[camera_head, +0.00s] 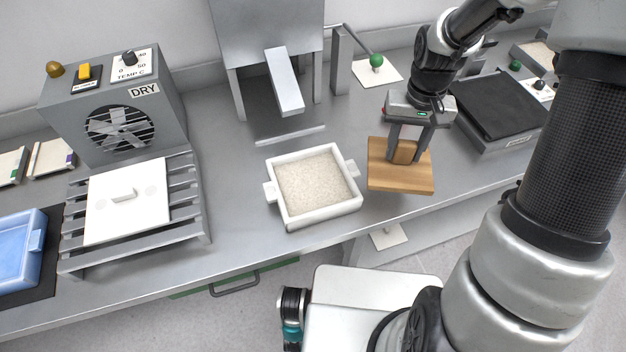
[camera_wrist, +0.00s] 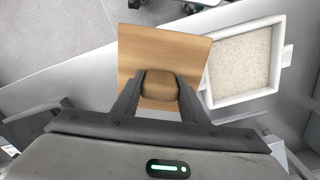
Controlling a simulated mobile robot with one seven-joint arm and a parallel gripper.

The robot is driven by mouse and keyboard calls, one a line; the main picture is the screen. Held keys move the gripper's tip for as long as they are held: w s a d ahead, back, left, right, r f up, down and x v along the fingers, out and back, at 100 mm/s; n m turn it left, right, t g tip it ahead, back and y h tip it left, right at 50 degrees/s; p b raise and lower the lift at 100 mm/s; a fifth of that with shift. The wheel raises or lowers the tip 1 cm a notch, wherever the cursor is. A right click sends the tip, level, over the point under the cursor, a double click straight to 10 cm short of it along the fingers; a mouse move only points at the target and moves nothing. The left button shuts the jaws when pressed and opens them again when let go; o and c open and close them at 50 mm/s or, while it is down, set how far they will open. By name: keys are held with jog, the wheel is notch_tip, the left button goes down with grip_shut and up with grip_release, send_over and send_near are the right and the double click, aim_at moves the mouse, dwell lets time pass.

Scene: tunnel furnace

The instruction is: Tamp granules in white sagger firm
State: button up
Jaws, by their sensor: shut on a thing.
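The white sagger (camera_head: 322,217) stands on the steel bench, with pale granules (camera_head: 314,181) spread across its inside. It also shows at the right of the wrist view (camera_wrist: 276,62), with its granules (camera_wrist: 240,62). My gripper (camera_head: 405,158) is shut on the handle of a wooden tamper (camera_head: 404,184), to the right of the sagger. In the wrist view the fingers of my gripper (camera_wrist: 160,98) sit on both sides of the tamper's handle (camera_wrist: 160,84), above its square plate (camera_wrist: 142,50). The plate is beside the sagger, not over the granules; its height above the bench is unclear.
A grey dryer box (camera_head: 122,110) and a slatted rack (camera_head: 190,208) with a white lid (camera_head: 128,205) stand left. A blue tray (camera_head: 20,255) is at far left. A chute (camera_head: 285,80) is behind the sagger. A black-topped unit (camera_head: 497,105) is at right.

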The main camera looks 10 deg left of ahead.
jog(key=s+a+n+p, duration=0.2)
jog(key=a+n, duration=0.3)
jog(key=a, duration=1.5)
jog(key=shift+a+f+b, duration=0.2)
jog(key=shift+f+b, duration=2.3)
jog(key=shift+f, duration=1)
jog(key=shift+f+b, duration=0.3)
jog(key=shift+f, duration=0.05)
jog(key=shift+r+p, duration=0.4)
jog(key=shift+r, duration=0.25)
jog(key=shift+f+b, duration=0.7)
jog(key=shift+f, duration=0.15)
jog(key=shift+r, duration=0.15)
jog(key=shift+r+p, duration=0.55)
jog(key=shift+r, duration=0.15)
